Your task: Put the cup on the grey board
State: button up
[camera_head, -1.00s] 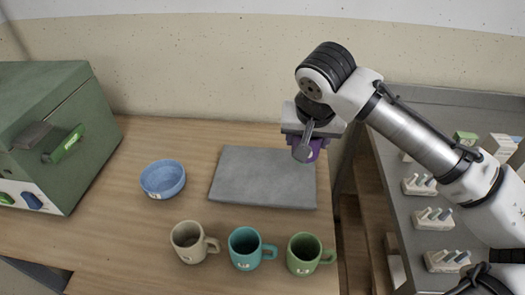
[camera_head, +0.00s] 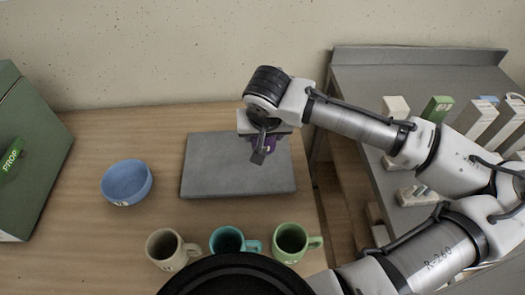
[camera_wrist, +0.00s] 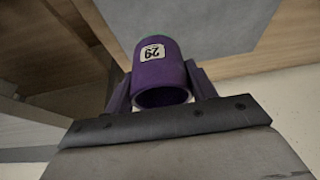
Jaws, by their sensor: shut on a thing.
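The purple cup (camera_wrist: 160,72) has a white label reading 29, upside down in the wrist view. My gripper (camera_head: 264,152) is shut on the cup, one finger on each side of it in the wrist view. In the head view the cup (camera_head: 281,150) is partly hidden behind my gripper. It appears over the right part of the grey board (camera_head: 215,168); its height above the board is hard to tell. The board also shows beyond the cup in the wrist view (camera_wrist: 225,30). The board is bare apart from this overlap.
A blue bowl (camera_head: 126,183) stands left of the board. Beige (camera_head: 165,249), teal (camera_head: 227,240) and green (camera_head: 291,241) mugs stand in front of it. A green box (camera_head: 35,150) is at far left. A grey bench (camera_head: 365,85) with racks is at right.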

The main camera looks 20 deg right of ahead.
aim_at(265, 145)
notch_tip(265, 145, down, 7)
jog(key=shift+f, duration=0.15)
dwell(0.4)
jog(key=shift+f, duration=0.15)
jog(key=o, duration=1.1)
jog(key=v, duration=1.2)
jog(key=shift+r, duration=0.25)
